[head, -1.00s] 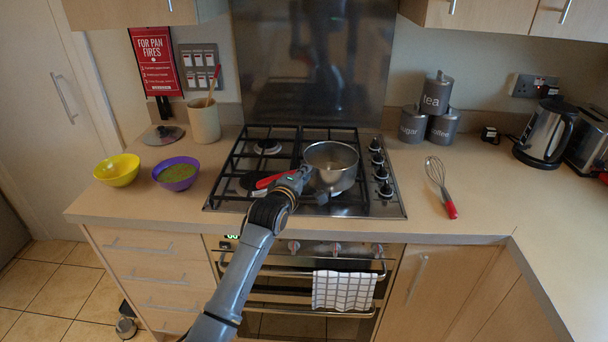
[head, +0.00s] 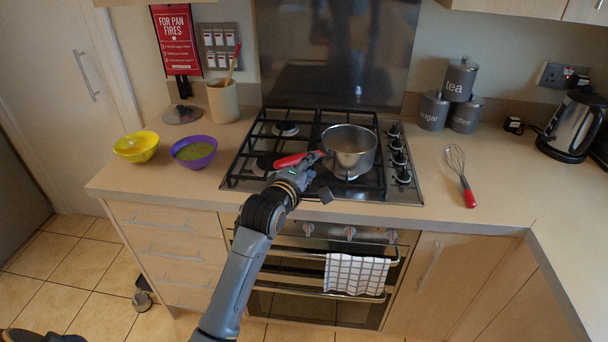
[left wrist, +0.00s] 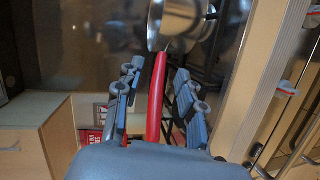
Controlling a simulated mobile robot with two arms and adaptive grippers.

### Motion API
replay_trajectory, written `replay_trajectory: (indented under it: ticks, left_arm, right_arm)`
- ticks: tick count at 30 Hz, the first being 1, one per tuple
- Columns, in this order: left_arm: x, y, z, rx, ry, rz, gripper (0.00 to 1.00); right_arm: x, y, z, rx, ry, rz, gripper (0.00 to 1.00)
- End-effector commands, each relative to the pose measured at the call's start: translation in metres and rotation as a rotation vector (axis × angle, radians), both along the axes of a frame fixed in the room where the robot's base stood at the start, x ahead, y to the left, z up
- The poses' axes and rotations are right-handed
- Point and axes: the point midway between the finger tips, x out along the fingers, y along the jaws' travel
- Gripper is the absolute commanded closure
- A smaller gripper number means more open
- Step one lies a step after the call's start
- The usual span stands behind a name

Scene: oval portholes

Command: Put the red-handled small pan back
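The small steel pan (head: 349,152) stands upright on the right front part of the black gas hob (head: 236,178). Its red handle (head: 291,159) points left. In the left wrist view the handle (left wrist: 156,100) runs between my finger pairs, with a gap on each side, and the pan (left wrist: 172,22) shows beyond. My left gripper (head: 317,176) is open at the front of the hob, beside the handle and holding nothing. It also shows open in the left wrist view (left wrist: 155,103). How far the fingertips are from the handle in depth is unclear. My right gripper is not in view.
Yellow (head: 137,147) and purple (head: 194,152) bowls stand left of the hob, with a utensil pot (head: 223,102) behind. A red-handled whisk (head: 461,175) lies on the right counter, near grey canisters (head: 461,79) and a kettle (head: 571,125). A checked towel (head: 356,273) hangs on the oven rail.

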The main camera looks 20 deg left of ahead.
Motion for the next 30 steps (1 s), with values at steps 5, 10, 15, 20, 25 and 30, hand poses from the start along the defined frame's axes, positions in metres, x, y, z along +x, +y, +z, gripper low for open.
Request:
replay_trajectory:
  ticks: [5, 10, 15, 20, 25, 30]
  left_arm:
    - [-0.025, 0.000, 0.004, -0.002, -0.001, 0.001, 0.62]
    - [-0.034, 0.000, 0.006, -0.001, 0.001, 0.000, 0.62]
    - [-0.034, 0.000, 0.007, 0.000, 0.001, 0.001, 0.62]
    - [-0.036, -0.004, -0.009, 0.070, 0.013, -0.021, 0.62]
    - [-0.055, -0.029, -0.091, 0.453, 0.066, -0.153, 0.62]
    - [-0.104, -0.051, -0.254, 0.857, 0.234, -0.382, 0.62]
  right_arm:
    - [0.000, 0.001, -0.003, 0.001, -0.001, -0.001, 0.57]
    - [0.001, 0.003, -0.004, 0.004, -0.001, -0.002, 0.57]
    - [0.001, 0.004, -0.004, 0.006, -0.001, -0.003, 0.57]
    - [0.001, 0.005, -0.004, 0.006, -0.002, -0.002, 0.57]
    - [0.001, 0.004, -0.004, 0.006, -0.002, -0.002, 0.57]
    - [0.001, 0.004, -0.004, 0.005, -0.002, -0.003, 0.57]
